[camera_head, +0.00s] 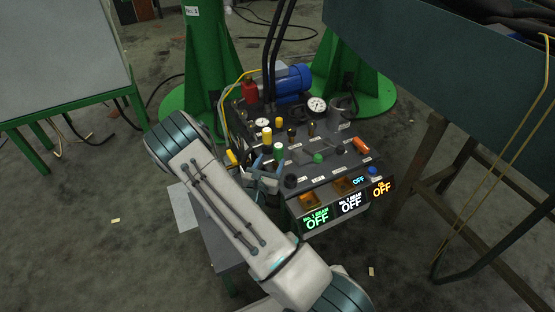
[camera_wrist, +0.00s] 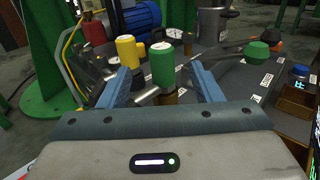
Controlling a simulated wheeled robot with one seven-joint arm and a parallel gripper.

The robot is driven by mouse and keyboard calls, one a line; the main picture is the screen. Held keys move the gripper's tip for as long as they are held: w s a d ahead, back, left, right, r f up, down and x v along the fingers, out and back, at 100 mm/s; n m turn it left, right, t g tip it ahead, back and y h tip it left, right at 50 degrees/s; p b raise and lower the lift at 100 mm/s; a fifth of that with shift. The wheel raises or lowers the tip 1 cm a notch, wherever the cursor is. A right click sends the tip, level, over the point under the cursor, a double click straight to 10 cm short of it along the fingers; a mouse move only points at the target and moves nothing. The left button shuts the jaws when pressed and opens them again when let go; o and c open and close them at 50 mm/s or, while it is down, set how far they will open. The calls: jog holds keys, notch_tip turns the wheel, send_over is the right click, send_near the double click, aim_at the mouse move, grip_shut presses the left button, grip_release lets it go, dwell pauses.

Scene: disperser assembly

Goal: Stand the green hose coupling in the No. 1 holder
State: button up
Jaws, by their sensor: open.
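The green hose coupling (camera_head: 278,149) is an upright green cylinder with a pale top. In the wrist view the coupling (camera_wrist: 162,65) stands between my spread blue fingers, with a visible gap to the right finger. My gripper (camera_wrist: 160,82) is open around it; in the head view my gripper (camera_head: 264,168) is at the left side of the console. A brown post (camera_wrist: 168,97) shows directly beneath the coupling, and a silver bar (camera_wrist: 146,97) slants beside it. I cannot read a holder label there, so I cannot tell which holder this is.
A yellow coupling (camera_wrist: 127,50) stands close behind to the left. A green knob (camera_head: 318,158), an orange-red part (camera_head: 361,146) and gauges (camera_head: 317,105) crowd the console. The blue motor (camera_head: 292,83) is at the back. Displays (camera_head: 316,219) read OFF.

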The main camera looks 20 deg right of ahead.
aim_at(277, 151)
jog(key=x, duration=0.3)
jog(key=shift+b, duration=0.3)
jog(key=shift+w+d+f+b, duration=0.2)
jog(key=shift+w+d+b, duration=0.1)
jog(key=shift+w+d, duration=0.05)
jog(key=b+x, duration=0.2)
jog(key=x, duration=0.2)
jog(key=shift+w+d+f, duration=0.15)
jog(key=shift+d, duration=0.05)
grip_shut()
notch_tip(277, 151, up, 9)
jog(key=p, duration=0.4)
jog(key=shift+r, duration=0.2)
jog(key=s+m+g+h+p, duration=0.3)
jog(key=s+p, duration=0.3)
jog(key=s, duration=0.3)
jog(key=shift+s+d+r+g, duration=0.15)
jog(key=shift+s+r+g, duration=0.1)
jog(key=shift+g, duration=0.05)
